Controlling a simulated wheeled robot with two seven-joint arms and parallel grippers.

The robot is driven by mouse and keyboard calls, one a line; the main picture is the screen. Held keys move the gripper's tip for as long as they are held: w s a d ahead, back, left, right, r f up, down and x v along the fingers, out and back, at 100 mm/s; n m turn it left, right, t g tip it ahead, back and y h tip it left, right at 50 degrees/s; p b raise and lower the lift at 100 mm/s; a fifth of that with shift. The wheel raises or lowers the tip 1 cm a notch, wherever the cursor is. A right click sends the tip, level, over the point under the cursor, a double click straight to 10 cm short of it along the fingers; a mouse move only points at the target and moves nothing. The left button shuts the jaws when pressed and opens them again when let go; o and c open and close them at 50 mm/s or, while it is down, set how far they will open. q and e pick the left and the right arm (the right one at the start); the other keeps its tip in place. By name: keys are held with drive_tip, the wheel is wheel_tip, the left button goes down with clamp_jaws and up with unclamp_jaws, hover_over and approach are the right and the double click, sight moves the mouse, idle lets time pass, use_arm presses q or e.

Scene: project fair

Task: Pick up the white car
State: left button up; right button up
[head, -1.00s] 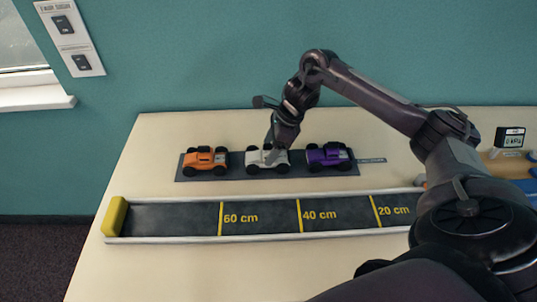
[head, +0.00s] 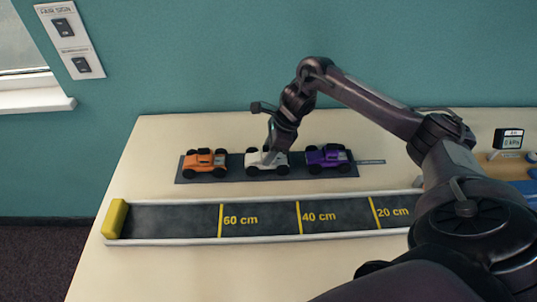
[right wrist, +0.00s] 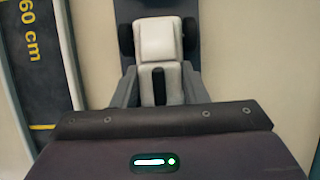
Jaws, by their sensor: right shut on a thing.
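The white car (head: 253,160) stands on the dark grey strip (head: 225,173), between the orange car (head: 205,161) and the purple car (head: 328,157). My right gripper (head: 268,157) reaches down onto it from above and is shut on it. In the right wrist view the white car (right wrist: 159,45) shows its pale body and black wheels between the two fingers (right wrist: 158,90). Its lower part is hidden by the gripper. The car looks level and still at the strip; I cannot tell any gap under it. My left gripper is not in view.
A dark track (head: 260,219) with white rails, yellow distance lines and a yellow end block (head: 115,218) lies in front of the strip. A small display box (head: 508,139) stands at the right. The table (head: 150,150) is bare left of the cars.

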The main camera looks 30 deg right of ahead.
drive_tip(key=shift+r, duration=0.45)
wheel_tip(320, 180, up, 5)
drive_tip(key=shift+w, duration=0.15)
wheel_tip(320, 180, up, 14)
drive_tip(key=p, duration=0.5)
drive_tip(key=shift+p, duration=0.4)
